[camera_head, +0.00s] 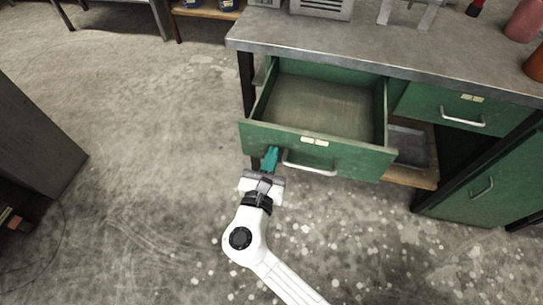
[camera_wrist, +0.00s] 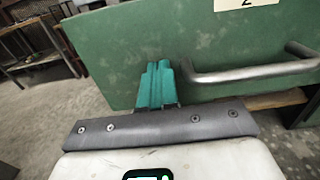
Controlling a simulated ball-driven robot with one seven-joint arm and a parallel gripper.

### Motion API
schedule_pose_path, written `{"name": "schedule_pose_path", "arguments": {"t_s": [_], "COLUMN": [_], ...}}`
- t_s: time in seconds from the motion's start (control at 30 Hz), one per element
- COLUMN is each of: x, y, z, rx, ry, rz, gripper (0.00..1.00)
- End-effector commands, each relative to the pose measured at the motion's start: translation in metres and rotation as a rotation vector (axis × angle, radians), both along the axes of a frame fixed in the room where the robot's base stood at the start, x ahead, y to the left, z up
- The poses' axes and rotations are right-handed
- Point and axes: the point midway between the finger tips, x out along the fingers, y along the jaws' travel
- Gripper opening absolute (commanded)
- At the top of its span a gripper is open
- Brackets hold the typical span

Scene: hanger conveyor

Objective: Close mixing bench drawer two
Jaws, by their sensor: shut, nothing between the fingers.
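A green drawer (camera_head: 250,137) is pulled well out of the bench at its left side, and its inside looks empty. Its front shows in the wrist view (camera_wrist: 120,60) with a label (camera_wrist: 246,4) reading 2. A metal bar handle (camera_head: 310,168) is on the front, also at right in the wrist view (camera_wrist: 255,72). My gripper (camera_head: 270,158) has its teal fingers shut together with nothing between them. The fingertips are at the drawer front, just left of the handle's left end. I cannot tell whether they touch the front.
The grey bench top (camera_head: 370,57) extends above the drawer. A second green drawer (camera_head: 463,110), shut, and a green cupboard door (camera_head: 490,190) are to the right. A lower wooden shelf (camera_head: 415,176) holds a grey tray. The concrete floor around my arm is clear.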

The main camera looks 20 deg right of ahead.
Motion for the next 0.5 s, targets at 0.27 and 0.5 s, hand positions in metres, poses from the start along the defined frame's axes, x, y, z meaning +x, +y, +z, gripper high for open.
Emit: {"name": "schedule_pose_path", "arguments": {"t_s": [0.27,0.5], "x": [0.031,0.094], "y": [-0.020,-0.057], "z": [-0.001,-0.003], "rx": [0.001,0.002], "ry": [-0.002,-0.003], "rz": [-0.008,-0.009], "gripper": [0.00,0.00]}}
